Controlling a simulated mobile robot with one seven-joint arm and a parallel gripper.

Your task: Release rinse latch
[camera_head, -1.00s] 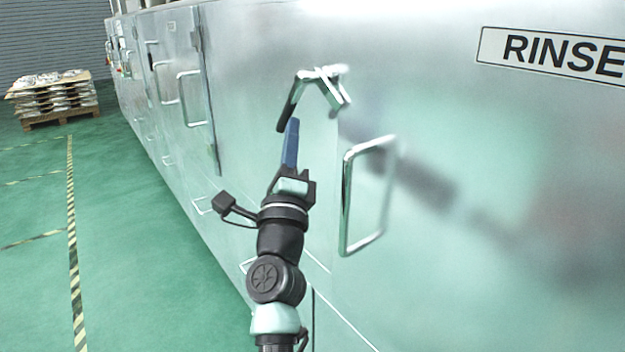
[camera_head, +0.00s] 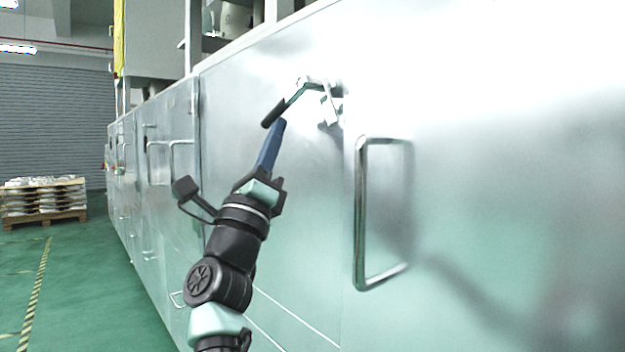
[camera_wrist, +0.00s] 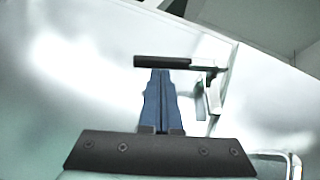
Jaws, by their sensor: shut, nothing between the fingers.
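The rinse latch (camera_head: 296,96) is a chrome lever with a black grip, mounted near the top of the steel panel's door seam. In the head view its lever slants down and left from the chrome pivot. In the wrist view the latch (camera_wrist: 162,62) lies nearly level, its grip to the left and its chrome bracket to the right. My gripper (camera_head: 279,124) has blue fingers, closed together and empty. Its tips (camera_wrist: 161,71) are right at the grip, seen just below it. I cannot tell whether they touch it.
A chrome D-shaped door handle (camera_head: 360,215) stands out to the right of my gripper and shows at the wrist view's lower right. The long steel machine runs away to the left. A loaded pallet (camera_head: 44,217) stands far left. The green floor (camera_head: 85,285) there is clear.

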